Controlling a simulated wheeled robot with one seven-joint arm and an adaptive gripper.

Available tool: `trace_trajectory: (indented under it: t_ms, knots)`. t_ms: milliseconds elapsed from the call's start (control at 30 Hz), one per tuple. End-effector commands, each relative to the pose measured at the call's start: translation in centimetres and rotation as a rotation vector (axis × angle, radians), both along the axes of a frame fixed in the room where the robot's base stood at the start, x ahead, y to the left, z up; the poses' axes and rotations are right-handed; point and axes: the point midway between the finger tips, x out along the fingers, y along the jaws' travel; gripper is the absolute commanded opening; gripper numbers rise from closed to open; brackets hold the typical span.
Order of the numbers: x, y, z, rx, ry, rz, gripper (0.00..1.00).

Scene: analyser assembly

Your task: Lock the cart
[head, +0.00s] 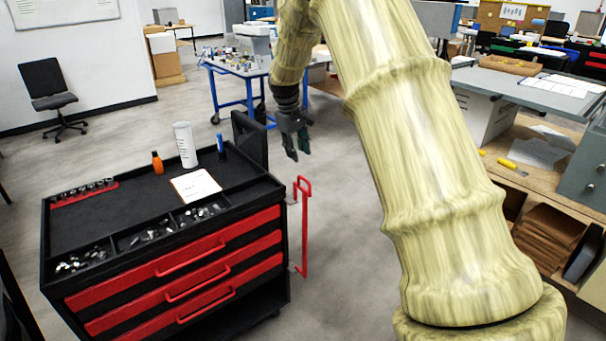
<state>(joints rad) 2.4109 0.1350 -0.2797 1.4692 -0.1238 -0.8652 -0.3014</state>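The cart (110,221) is a black tool cart with red drawers, at the lower left of the head view. A red bar handle (305,228) stands upright at its right side, with a bent top end. Whether this bar is the lock cannot be told. My gripper (297,153) hangs from my arm above and behind the red bar, apart from it and from the cart. Its two dark fingers point down with a gap between them, and nothing shows in the gap. The cart's wheels are mostly hidden.
On the cart stand a white canister (186,146), an orange bottle (157,163), a blue bottle (221,147) and a paper sheet (196,186). A blue-framed table (245,72) is behind. A grey-topped bench (520,92) is at right. Open floor (345,230) lies right of the cart.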

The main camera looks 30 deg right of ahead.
Motion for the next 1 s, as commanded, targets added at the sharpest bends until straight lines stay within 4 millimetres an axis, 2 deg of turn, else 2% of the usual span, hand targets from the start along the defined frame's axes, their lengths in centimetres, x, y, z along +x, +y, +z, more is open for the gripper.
trace_trajectory:
  t_ms: [167, 700, 1000]
  knots:
    - [0.0, -0.4, -0.9, 0.001, 0.005, -0.001, 0.32]
    - [0.1, -1.9, -8.8, 0.001, 0.003, -0.002, 0.32]
    - [0.2, -2.2, -10.2, 0.0, 0.001, -0.001, 0.32]
